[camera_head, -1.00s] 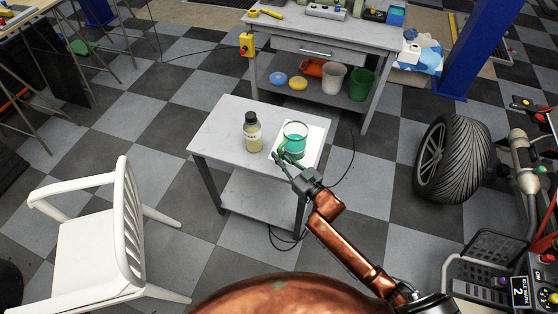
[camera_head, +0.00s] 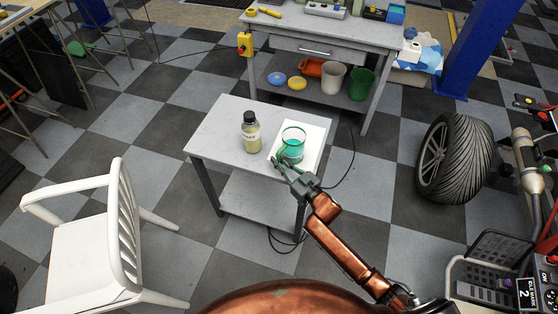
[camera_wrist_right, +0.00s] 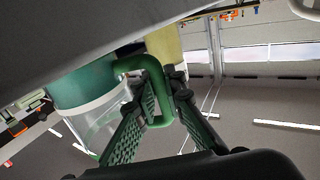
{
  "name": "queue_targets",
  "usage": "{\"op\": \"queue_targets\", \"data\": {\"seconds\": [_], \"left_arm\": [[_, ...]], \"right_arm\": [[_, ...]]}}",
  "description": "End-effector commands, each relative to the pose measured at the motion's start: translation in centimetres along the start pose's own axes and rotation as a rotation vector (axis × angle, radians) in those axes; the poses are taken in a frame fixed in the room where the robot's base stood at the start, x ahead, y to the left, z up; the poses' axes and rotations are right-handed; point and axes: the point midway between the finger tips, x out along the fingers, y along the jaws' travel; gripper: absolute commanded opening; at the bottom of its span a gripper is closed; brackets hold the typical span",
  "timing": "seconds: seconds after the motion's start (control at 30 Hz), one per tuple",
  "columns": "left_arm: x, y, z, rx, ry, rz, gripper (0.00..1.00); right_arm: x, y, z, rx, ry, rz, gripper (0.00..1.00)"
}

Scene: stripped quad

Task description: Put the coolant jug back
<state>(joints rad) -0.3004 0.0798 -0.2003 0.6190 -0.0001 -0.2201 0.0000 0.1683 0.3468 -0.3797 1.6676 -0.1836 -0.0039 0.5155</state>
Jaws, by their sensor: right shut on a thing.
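The coolant jug (camera_head: 292,147) is a clear vessel with teal liquid and a green handle. It is upright over a white square mat (camera_head: 314,132) on the small grey table (camera_head: 215,130). I cannot tell whether its base touches the mat. My right gripper (camera_head: 282,168) is at the jug's near side, shut on the handle. In the right wrist view, the jug's teal body (camera_wrist_right: 85,85) is at left, and the green handle (camera_wrist_right: 157,85) runs between the fingers of my right gripper (camera_wrist_right: 158,105). My left gripper is not in view.
A dark-capped bottle of yellowish liquid (camera_head: 251,136) stands left of the jug on the same table. A white chair (camera_head: 85,240) is at left and a tyre (camera_head: 455,158) at right. A workbench (camera_head: 330,35) stands behind.

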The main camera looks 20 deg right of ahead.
Motion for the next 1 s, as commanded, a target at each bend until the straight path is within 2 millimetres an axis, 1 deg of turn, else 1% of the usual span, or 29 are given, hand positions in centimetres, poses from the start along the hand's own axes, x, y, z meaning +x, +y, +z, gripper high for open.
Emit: {"op": "queue_targets", "data": {"seconds": [0.03,0.27,0.5,0.6,0.67,0.77,1.0], "left_arm": [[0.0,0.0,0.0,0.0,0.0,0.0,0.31],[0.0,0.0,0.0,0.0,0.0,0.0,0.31],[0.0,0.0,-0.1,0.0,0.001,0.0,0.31],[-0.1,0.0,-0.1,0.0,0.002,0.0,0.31],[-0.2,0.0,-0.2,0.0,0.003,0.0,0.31],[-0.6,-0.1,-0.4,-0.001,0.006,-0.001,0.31],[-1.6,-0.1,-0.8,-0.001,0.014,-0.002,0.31]], "right_arm": [[0.0,0.0,0.1,0.001,0.0,0.0,0.11],[0.0,0.0,0.1,0.0,-0.001,0.0,0.27],[0.0,0.0,0.1,0.0,0.0,0.0,0.27],[0.0,0.0,-0.3,-0.001,0.0,0.0,0.27],[-0.6,0.0,-0.2,0.0,-0.001,0.0,0.27],[-2.1,0.0,-0.3,0.001,-0.002,0.001,0.27],[-7.3,0.0,-0.3,0.001,-0.001,0.0,0.27]]}}
